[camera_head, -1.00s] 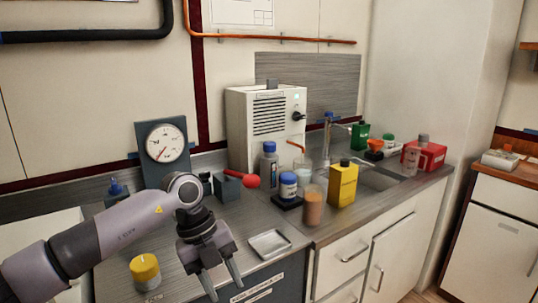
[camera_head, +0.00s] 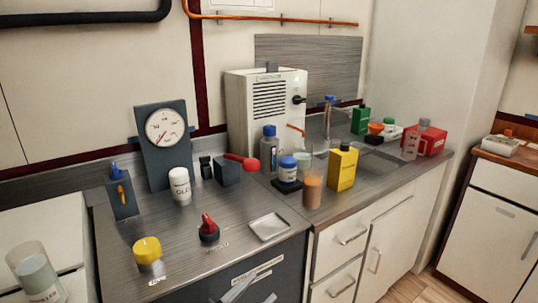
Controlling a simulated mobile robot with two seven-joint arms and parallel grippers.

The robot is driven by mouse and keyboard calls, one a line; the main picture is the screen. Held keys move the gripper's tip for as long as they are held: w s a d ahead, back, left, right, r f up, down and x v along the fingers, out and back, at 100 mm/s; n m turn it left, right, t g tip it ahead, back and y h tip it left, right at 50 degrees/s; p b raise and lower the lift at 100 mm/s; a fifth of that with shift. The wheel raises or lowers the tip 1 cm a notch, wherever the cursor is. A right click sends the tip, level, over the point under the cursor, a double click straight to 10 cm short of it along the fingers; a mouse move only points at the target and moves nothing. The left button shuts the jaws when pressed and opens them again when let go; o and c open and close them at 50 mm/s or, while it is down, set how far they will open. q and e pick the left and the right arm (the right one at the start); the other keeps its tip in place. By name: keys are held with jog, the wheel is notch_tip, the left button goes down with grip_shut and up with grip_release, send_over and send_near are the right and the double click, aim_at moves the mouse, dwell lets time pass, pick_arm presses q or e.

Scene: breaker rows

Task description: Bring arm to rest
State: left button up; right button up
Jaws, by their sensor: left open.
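The rest of my left arm is out of the picture. My right gripper is not in view.
The grey counter (camera_head: 120,235) holds a yellow-capped jar (camera_head: 147,250), a red-knobbed piece (camera_head: 208,229), a shallow metal tray (camera_head: 269,227), a white bottle (camera_head: 180,187) and a yellow container (camera_head: 342,168). A clear cylinder (camera_head: 36,272) stands at lower left.

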pick_arm(q)
jog(key=s+a+f+n+g+y, duration=0.2)
jog(key=s+a+f+n+y, duration=0.3)
jog(key=s+a+f, duration=0.3)
jog(key=s+a+f+n+g+y, duration=0.2)
jog(key=s+a+f+n+y, duration=0.4)
jog(key=f, duration=0.8)
jog(key=s+a+y, duration=0.2)
jog(key=a, duration=0.1)
jog(key=shift+a+n+y, duration=0.25)
jog(key=shift+n+y, duration=0.05)
